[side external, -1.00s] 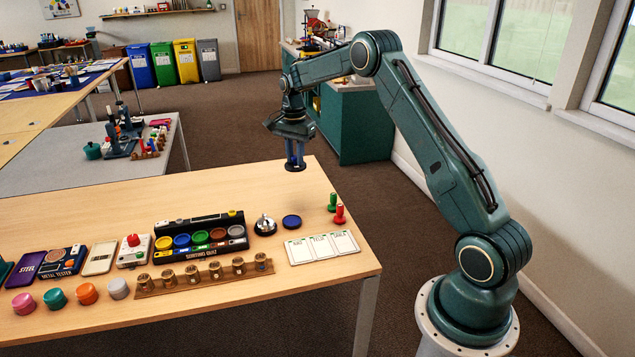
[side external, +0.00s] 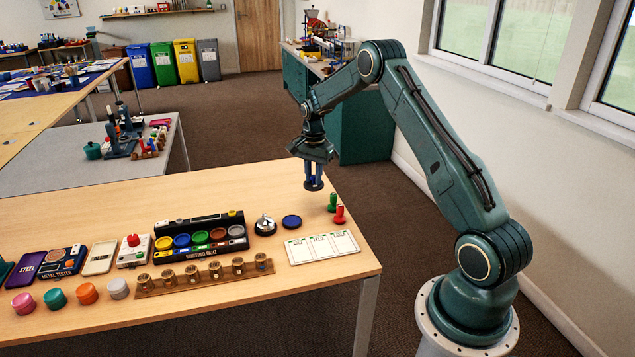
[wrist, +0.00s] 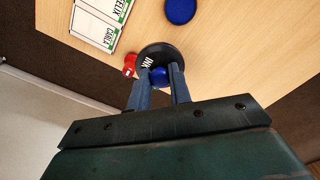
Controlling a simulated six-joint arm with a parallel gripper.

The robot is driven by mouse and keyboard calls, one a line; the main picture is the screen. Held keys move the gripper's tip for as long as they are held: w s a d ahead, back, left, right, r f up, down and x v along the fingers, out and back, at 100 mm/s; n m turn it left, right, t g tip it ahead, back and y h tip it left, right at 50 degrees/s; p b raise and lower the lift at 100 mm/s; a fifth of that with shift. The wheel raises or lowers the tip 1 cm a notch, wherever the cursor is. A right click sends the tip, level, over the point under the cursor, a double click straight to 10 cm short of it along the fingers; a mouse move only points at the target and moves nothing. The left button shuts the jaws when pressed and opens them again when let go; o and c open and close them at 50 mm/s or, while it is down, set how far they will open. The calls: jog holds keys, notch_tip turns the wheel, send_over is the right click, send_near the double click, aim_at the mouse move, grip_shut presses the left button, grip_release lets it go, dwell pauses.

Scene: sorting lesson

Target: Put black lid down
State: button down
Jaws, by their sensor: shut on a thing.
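My gripper (side external: 313,178) is shut on the black lid (side external: 312,188), above the far right edge of the table in the side view. In the wrist view, my gripper's fingers (wrist: 161,88) close on the lid's round blue knob. The black lid (wrist: 150,54) shows as a dark disc with pale lettering that reads like "INK". Its underside is hidden. A round blue pad (side external: 291,222) lies on the table, uncovered and apart from the lid; it also shows at the top of the wrist view (wrist: 181,10).
A green stamp (side external: 332,202) and a red stamp (side external: 339,214) stand near the table's right edge. A card with name boxes (side external: 321,247) lies in front of the pad. A silver bell (side external: 265,225) stands left of it. The far part of the table (side external: 200,195) is bare.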

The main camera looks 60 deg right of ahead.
send_over(314, 220)
notch_tip(314, 220, down, 9)
jog(key=shift+f, duration=0.1)
jog(key=shift+f, duration=2.1)
jog(key=c, duration=1.3)
grip_release()
jog(key=shift+f, duration=0.1)
notch_tip(314, 220, up, 12)
jog(key=shift+r, duration=0.15)
